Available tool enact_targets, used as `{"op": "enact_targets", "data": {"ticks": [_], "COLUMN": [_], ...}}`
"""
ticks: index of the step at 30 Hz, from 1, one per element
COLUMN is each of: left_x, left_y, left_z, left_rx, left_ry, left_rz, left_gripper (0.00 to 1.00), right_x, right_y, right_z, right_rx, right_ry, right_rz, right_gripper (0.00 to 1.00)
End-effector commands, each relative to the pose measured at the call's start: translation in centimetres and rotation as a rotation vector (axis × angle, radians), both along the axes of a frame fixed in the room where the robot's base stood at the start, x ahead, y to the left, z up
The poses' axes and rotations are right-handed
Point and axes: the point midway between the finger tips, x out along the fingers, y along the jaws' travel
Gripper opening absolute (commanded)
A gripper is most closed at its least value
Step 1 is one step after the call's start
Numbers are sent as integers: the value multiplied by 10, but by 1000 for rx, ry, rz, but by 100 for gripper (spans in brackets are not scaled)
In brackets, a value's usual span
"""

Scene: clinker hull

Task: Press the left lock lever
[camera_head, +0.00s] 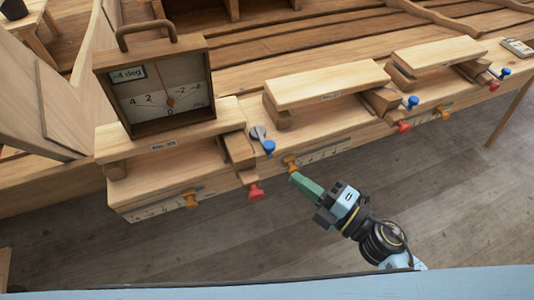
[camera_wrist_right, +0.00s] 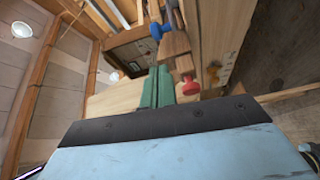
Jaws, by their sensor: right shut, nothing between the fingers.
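The left wooden station (camera_head: 112,146) carries a blue knob (camera_head: 268,146) beside a grey disc, a red knob (camera_head: 254,192) below it and an orange knob (camera_head: 190,199) on its front rail. No readable label tells which one is the lock lever. My right gripper (camera_head: 294,177) has green fingers, shut and empty, pointing up-left. In the head view its tips are close to another orange knob (camera_head: 290,162), right of the red knob; contact cannot be told. In the right wrist view the fingers (camera_wrist_right: 157,88) appear beside a red knob (camera_wrist_right: 190,86), below a blue knob (camera_wrist_right: 158,30). My left gripper is not in view.
A framed dial box (camera_head: 155,84) reading "-4 deg" stands on the left station. Middle (camera_head: 325,85) and right (camera_head: 437,56) stations have similar coloured knobs. A small device (camera_head: 517,47) lies at the far right. The floor in front of the bench is clear.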

Motion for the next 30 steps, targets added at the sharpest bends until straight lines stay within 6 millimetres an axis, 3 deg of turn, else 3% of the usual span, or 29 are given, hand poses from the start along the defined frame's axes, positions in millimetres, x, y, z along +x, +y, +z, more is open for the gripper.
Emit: {"op": "enact_targets", "data": {"ticks": [5,19,30], "left_x": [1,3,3], "left_y": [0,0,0], "left_z": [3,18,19], "left_rx": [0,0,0], "left_ry": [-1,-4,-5], "left_rz": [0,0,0], "left_gripper": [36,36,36], "right_x": [7,61,70], "right_y": [6,62,72], "right_z": [1,5,4], "right_rx": [2,3,1], "right_ry": [0,3,3], "right_rz": [-2,-3,-3], "right_gripper": [0,0,0]}}
